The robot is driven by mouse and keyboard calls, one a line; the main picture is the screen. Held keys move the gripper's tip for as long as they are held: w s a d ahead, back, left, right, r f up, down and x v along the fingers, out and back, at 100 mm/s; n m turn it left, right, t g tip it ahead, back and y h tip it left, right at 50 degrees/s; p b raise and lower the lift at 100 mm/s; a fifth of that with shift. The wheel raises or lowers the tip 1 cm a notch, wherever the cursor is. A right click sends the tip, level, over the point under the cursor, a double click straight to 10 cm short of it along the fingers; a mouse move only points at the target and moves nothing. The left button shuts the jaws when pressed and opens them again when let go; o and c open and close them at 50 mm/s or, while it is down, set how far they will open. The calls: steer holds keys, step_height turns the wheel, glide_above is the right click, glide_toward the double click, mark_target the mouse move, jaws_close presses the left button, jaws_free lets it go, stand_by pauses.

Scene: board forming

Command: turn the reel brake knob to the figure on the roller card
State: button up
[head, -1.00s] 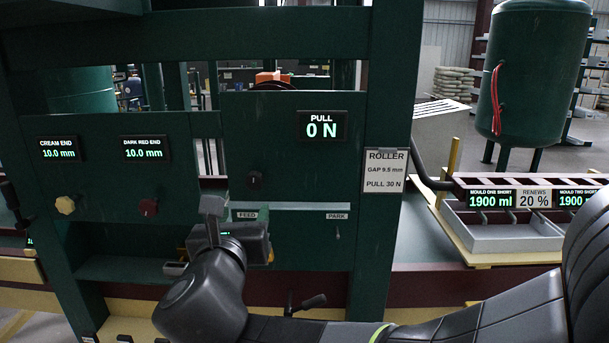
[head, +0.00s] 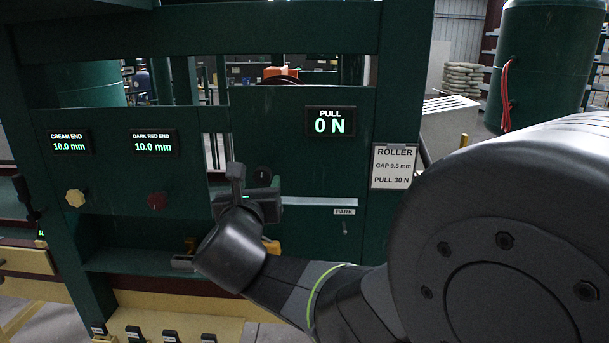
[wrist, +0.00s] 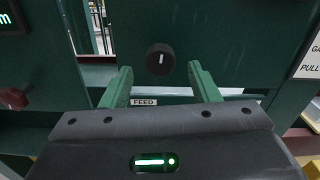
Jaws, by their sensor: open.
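The reel brake knob, a round black knob with a white pointer line, sits on the green panel; it shows in the head view (head: 262,175), partly behind my arm's end, and in the wrist view (wrist: 160,59). In the wrist view its line is near upright. My gripper (wrist: 164,84) is open, its two green fingers either side of and below the knob in the picture, not touching it. The PULL display (head: 330,121) reads 0 N. The roller card (head: 394,166) reads GAP 9.5 mm and PULL 30 N.
A cream knob (head: 75,198) and a dark red knob (head: 157,200) sit left under displays reading 10.0 mm. A slot with FEED (wrist: 145,102) and PARK (head: 344,212) labels runs below the black knob.

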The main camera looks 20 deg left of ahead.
mark_target(261, 178)
steer(key=shift+x, duration=2.45)
steer(key=shift+c, duration=0.3)
steer(key=c, duration=0.9)
